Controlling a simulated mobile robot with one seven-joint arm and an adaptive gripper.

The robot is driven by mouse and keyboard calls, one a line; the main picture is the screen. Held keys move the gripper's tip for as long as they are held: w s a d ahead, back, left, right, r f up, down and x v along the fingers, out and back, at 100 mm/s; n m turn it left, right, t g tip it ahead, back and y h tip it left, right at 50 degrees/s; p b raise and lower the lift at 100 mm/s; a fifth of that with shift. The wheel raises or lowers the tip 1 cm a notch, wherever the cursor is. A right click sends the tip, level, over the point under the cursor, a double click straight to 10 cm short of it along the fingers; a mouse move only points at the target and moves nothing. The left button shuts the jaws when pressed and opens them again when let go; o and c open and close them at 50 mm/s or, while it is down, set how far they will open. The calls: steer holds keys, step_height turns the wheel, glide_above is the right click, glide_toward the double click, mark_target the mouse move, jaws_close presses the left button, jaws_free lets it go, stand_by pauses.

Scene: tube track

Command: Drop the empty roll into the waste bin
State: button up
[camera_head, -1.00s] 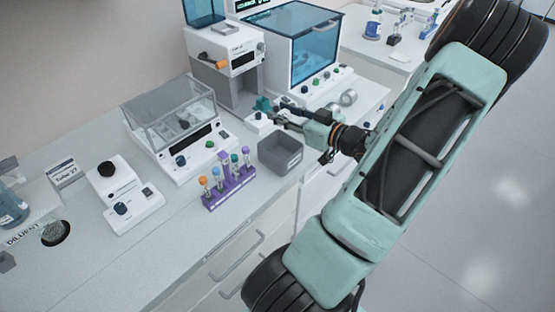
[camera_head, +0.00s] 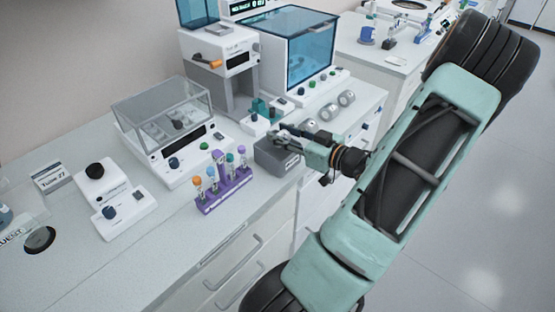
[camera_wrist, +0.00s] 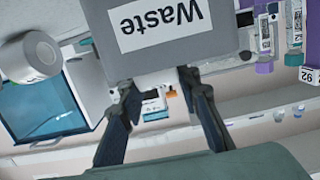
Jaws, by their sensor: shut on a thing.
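The grey waste bin (camera_head: 272,160) stands at the front edge of the bench. My gripper (camera_head: 278,133) is over the bin's far part, and my arm reaches in from the right. In the wrist view the bin (camera_wrist: 222,52) appears upside down with its "Waste" label, close beyond my gripper (camera_wrist: 157,88). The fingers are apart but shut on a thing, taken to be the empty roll. The bin's inside is mostly hidden by my gripper.
A purple tube rack (camera_head: 225,196) stands left of the bin. Several grey-white rolls (camera_head: 346,98) lie on the bench behind my gripper. A white machine with a blue-tinted cover (camera_head: 300,50) stands behind them. A clear-covered instrument (camera_head: 165,115) is at left.

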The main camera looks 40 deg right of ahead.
steer(key=o, duration=0.9)
steer(key=s+d+r, duration=0.1)
steer(key=s+r, duration=0.1)
steer(key=s, duration=1)
steer(key=shift+w+f, duration=0.1)
